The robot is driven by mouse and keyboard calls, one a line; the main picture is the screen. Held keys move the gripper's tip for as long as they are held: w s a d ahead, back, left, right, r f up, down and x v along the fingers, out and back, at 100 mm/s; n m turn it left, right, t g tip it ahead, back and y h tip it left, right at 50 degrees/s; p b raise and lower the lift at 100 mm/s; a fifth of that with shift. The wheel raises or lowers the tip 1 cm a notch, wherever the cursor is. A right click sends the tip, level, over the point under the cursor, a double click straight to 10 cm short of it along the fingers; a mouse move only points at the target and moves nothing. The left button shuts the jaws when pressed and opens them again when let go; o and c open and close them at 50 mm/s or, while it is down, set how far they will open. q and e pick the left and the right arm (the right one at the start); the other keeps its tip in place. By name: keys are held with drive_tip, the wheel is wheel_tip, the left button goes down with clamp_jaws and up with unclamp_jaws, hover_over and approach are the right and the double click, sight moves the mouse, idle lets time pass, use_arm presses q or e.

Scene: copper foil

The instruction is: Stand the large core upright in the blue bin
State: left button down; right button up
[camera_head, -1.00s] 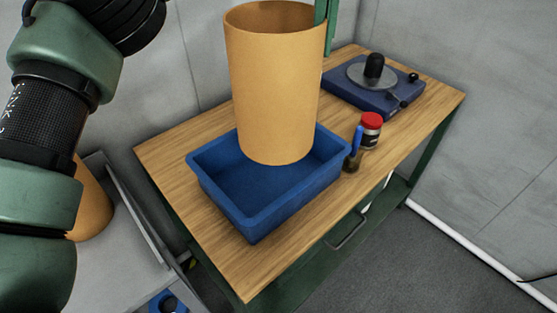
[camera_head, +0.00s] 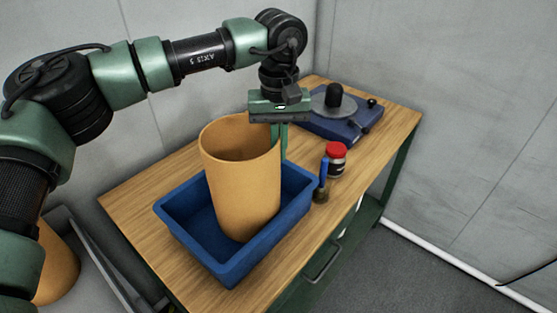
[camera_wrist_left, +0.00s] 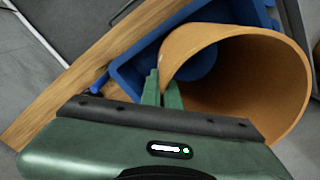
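The large core (camera_head: 243,185) is a wide tan tube. It is upright inside the blue bin (camera_head: 178,243), open end up. I cannot tell whether its lower rim rests on the bin floor. My left gripper (camera_head: 279,145) is at the core's upper right rim, its fingers pointing down. In the left wrist view, the fingers (camera_wrist_left: 162,88) are close together at the wall of the core (camera_wrist_left: 285,65), apparently shut on it. The blue bin also shows there (camera_wrist_left: 128,72). My right gripper is not in view.
The bin stands on a wooden bench (camera_head: 130,195). A red-lidded jar (camera_head: 336,160) and a blue-handled brush (camera_head: 322,180) stand close to its right. A blue device with a round plate (camera_head: 350,125) is at the back. Another tan object (camera_head: 58,268) shows at lower left, partly behind my arm.

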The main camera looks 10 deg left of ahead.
sight(279, 165)
use_arm(q)
wheel_tip(279, 165, down, 4)
drive_tip(key=shift+f+p, duration=0.1)
drive_tip(key=shift+p, duration=0.4)
drive_tip(key=shift+f, duration=0.1)
drive_tip(key=shift+f, duration=0.15)
drive_tip(key=c, duration=1.7)
unclamp_jaws()
drive_tip(key=shift+r, duration=0.35)
wheel_tip(279, 165, up, 10)
drive_tip(key=shift+r+b, duration=0.25)
drive_tip(key=shift+b, duration=0.85)
drive_tip(key=shift+r, duration=0.6)
